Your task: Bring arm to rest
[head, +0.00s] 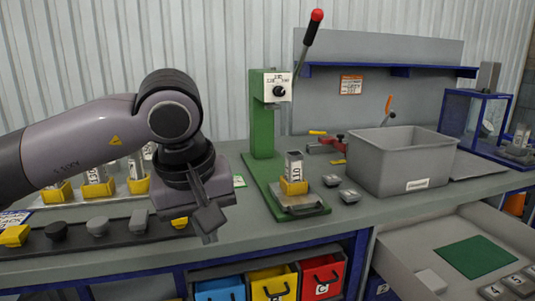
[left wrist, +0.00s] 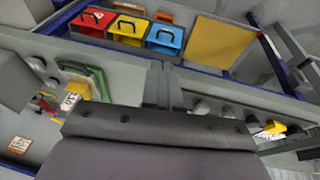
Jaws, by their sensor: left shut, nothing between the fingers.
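My left arm (head: 80,145) comes in from the left in the head view and bends down at the wrist. My left gripper (head: 208,222) points downward over the front part of the grey bench (head: 260,238), left of the green press (head: 262,130). Its fingers are together with nothing between them. It hides part of the bench behind it. My right gripper is in neither view.
A yellow holder (head: 293,187) with a grey block stands on the press base. A grey bin (head: 402,160) stands to the right. A dark strip (head: 75,242) with several small parts lies left of my gripper. Coloured drawers (head: 270,284) sit below the bench edge.

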